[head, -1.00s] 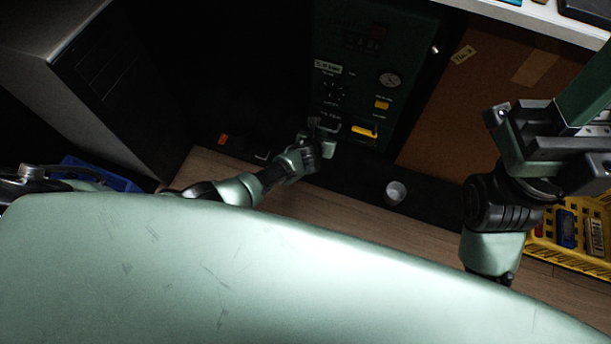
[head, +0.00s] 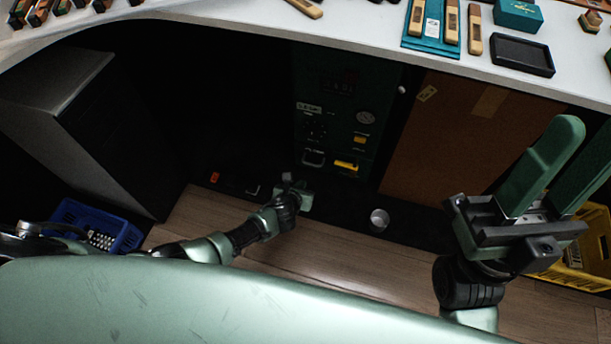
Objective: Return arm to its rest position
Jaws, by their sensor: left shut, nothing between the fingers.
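My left arm reaches in from the left, low in front of a dark green machine panel (head: 345,105) under the worktop. My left gripper (head: 296,186) is small in view, shut and empty, in front of the panel's lower part and apart from its yellow handle (head: 346,165). My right gripper (head: 578,150) is at the right, raised, with its two long green fingers apart and nothing seen between them. The tip of its outer finger is cut by the picture's edge.
The white worktop (head: 380,48) with tools and a black tray (head: 522,55) spans the top. A grey cabinet (head: 60,85) and blue crate (head: 85,215) are at left. A brown board (head: 430,150), metal cup (head: 379,219) and yellow crate (head: 600,250) are at right. Wooden floor (head: 330,265) is open.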

